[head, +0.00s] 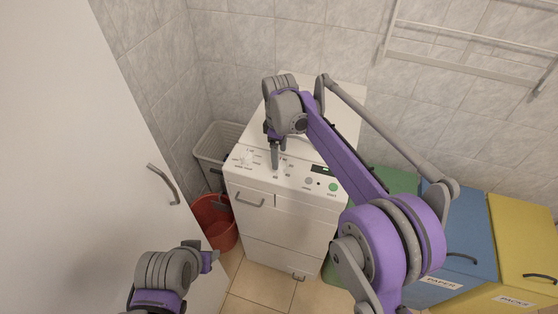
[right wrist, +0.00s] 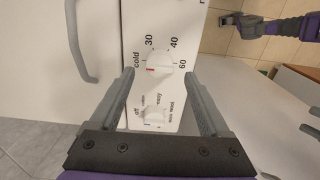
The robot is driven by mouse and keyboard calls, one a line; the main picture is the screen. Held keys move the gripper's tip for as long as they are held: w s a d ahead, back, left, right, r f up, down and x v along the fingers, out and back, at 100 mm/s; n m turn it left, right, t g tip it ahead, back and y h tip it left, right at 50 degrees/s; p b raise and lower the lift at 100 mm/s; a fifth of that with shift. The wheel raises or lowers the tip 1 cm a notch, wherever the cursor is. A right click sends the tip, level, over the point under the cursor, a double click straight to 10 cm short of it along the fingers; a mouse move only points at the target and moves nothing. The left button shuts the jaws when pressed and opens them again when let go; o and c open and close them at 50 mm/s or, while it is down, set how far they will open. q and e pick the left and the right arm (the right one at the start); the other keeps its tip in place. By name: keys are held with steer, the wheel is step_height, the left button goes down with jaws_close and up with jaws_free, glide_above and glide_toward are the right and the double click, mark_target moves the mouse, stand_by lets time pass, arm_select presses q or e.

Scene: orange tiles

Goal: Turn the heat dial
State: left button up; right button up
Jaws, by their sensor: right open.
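The white washing machine (head: 262,225) stands in the corner with its control panel on top facing me. The heat dial (right wrist: 158,68) is a white round knob with a red mark, ringed by cold, 30, 40 and 60. Its red mark lies on the side towards cold. My right gripper (head: 275,155) points down over the panel and hides the heat dial in the head view. In the right wrist view its open fingers (right wrist: 160,72) flank the dial; I cannot tell whether they touch it. My left gripper (head: 212,258) is low at the left, away from the panel.
A second knob (right wrist: 153,115) with a blue mark sits beside the heat dial. A white cabinet door (head: 90,180) fills the left. A red bucket (head: 213,222) and a pale basket (head: 215,145) stand left of the machine. Blue (head: 455,225) and yellow (head: 520,240) bins stand right.

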steer(key=shift+f, duration=1.95)
jaws_close()
